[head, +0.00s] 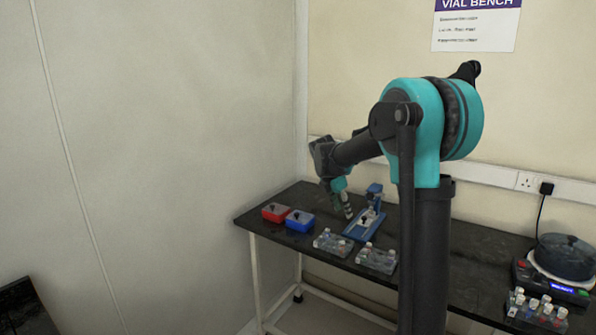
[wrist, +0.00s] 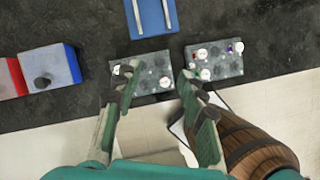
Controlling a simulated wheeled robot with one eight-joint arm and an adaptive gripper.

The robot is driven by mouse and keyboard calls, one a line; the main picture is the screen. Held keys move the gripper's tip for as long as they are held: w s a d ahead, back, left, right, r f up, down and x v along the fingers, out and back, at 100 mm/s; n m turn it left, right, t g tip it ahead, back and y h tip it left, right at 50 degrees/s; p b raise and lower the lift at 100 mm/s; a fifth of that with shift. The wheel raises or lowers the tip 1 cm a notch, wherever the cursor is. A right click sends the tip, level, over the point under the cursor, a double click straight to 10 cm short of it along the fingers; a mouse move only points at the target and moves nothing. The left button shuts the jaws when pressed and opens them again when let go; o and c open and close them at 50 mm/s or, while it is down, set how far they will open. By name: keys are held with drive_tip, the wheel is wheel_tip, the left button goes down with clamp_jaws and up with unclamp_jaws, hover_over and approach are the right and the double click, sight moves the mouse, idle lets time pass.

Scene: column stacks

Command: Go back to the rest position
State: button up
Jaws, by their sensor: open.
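My gripper (head: 342,200) hangs from my teal and black arm over the dark bench, near a blue stand in the head view. In the wrist view my gripper (wrist: 160,85) is open, its two green fingers apart with nothing between them. Two grey racks with vials, a left rack (wrist: 153,89) and a right rack (wrist: 229,70), lie beyond the fingertips along the bench edge. The left fingertip overlaps the left rack in the picture; I cannot tell the height between them.
A red box (head: 275,212) and a blue box (head: 299,220) sit at the bench's left end. The blue stand (head: 376,192) is behind the racks. A round dark machine (head: 565,256) and several vials (head: 537,308) are at right. A wooden barrel (wrist: 255,145) shows below the bench edge.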

drive_tip(key=s+d+f+m+y, duration=0.1)
drive_tip(key=s+f+m, duration=0.3)
drive_tip(key=s+m, duration=0.4)
drive_tip(key=s+d+f+m+t+y, duration=0.1)
drive_tip(key=s+f+m, duration=0.4)
drive_tip(key=s, duration=0.9)
drive_tip(key=s+d+f+m+y, duration=0.1)
drive_tip(key=s+f+m, duration=0.4)
drive_tip(key=s+m, duration=0.6)
drive_tip(key=shift+s+d+f+m+t+y, duration=0.2)
drive_tip(key=shift+s+m+t+y, duration=0.1)
drive_tip(key=shift+s+m+y, duration=0.1)
drive_tip(key=shift+w, duration=0.1)
drive_tip(key=shift+c, duration=0.4)
